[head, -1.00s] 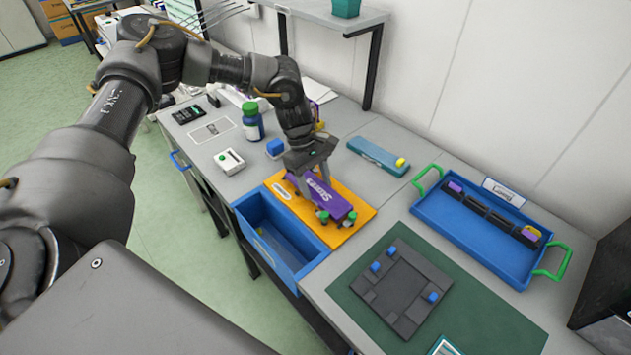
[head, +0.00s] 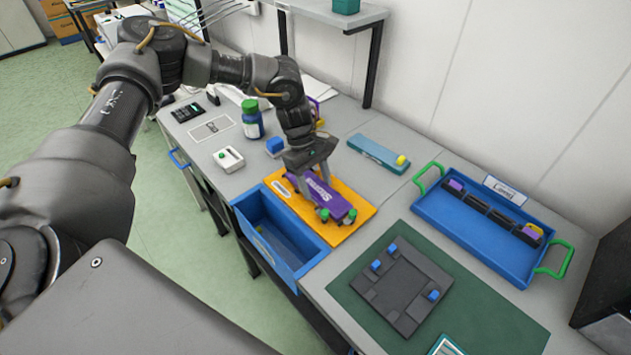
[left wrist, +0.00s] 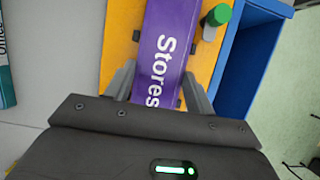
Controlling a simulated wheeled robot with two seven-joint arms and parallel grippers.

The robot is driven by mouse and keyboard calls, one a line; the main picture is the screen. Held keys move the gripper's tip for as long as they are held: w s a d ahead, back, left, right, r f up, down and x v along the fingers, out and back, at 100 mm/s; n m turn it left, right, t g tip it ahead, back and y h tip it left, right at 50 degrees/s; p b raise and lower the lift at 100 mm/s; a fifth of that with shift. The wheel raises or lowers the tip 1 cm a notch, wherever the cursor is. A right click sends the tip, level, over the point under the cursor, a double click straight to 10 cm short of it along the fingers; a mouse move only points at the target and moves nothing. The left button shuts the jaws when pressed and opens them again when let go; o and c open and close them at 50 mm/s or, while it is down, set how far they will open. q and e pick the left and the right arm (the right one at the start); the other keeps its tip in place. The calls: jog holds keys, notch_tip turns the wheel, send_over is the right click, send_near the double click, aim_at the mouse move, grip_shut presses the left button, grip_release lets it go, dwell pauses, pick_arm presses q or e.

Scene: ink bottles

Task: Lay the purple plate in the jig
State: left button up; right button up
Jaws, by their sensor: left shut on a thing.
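The purple plate (head: 331,202), lettered "Stores", is at the orange board (head: 362,212) on the bench. My left gripper (head: 312,186) is over its back end, shut on the plate. In the left wrist view the plate (left wrist: 165,45) lies between the two fingers of the gripper (left wrist: 157,92). Green-capped posts stand by the plate's front end; whether the plate touches the board is hard to tell. The dark grey jig (head: 405,285), with several blue blocks on it, lies on the green mat (head: 480,322) at the front right. My right gripper is not in view.
A blue tray (head: 440,218) with green handles holds dark pieces at the right. An open blue drawer (head: 305,262) juts out below the orange board. A teal case (head: 378,155), a blue bottle (head: 252,122) and a white box (head: 229,159) stand behind.

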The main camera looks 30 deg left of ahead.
pick_arm(q)
jog(key=o, duration=1.7)
jog(key=shift+r, duration=0.2)
jog(key=shift+r+p, duration=2.6)
jog(key=shift+r, duration=1.25)
